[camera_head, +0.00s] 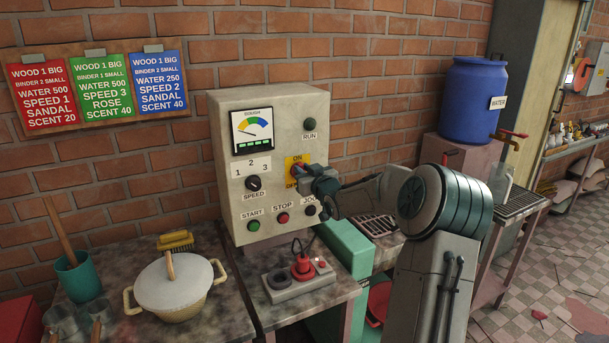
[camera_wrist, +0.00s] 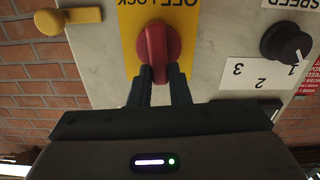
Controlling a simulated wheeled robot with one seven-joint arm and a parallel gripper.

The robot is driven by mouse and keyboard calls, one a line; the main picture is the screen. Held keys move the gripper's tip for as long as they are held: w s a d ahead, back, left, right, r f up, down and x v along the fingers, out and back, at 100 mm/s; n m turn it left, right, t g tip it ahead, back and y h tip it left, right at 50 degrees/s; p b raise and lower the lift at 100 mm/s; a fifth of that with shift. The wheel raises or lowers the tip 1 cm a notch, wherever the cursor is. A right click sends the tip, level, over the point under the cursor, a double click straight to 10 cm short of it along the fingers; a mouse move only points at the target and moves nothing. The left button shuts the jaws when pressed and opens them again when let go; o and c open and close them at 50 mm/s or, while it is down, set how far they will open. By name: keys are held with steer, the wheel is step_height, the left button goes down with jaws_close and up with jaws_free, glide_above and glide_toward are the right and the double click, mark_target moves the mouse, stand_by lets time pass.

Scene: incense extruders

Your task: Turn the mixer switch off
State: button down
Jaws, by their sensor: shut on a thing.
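The mixer control box (camera_head: 262,110) is a pale grey cabinet against the brick wall. Its rotary switch is a red knob (camera_wrist: 157,48) on a yellow plate (camera_wrist: 187,40) that reads OFF LOCK upside down in the wrist view. In the head view the yellow plate (camera_head: 297,159) shows ON at the top and part of OFF below, with the knob largely covered by my gripper. My gripper (camera_wrist: 163,78) is shut on the red knob, with a dark finger at each side of its near end. The gripper (camera_head: 310,178) also shows in the head view.
A speed dial (camera_head: 253,183), a green start button (camera_head: 253,225), a red stop button (camera_head: 283,218) and a jog button (camera_head: 310,210) are close by. A dark green run lamp (camera_head: 309,124) is above. A red plug (camera_head: 301,267) and a lidded pot (camera_head: 173,284) stand below.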

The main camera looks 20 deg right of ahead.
steer(key=n+b, duration=0.4)
steer(key=b, duration=0.1)
steer(key=a+f+n+b, duration=0.1)
steer(key=n+b, duration=0.3)
steer(key=b, duration=0.1)
steer(key=n+b, duration=0.5)
steer(key=shift+a+f, duration=0.35)
steer(key=shift+f+n+b, duration=0.15)
steer(key=shift+n+b, duration=1.25)
steer(key=shift+n, duration=0.5)
steer(key=c, duration=1.4)
jaws_free()
steer(key=shift+o, duration=0.2)
steer(key=shift+s, duration=0.1)
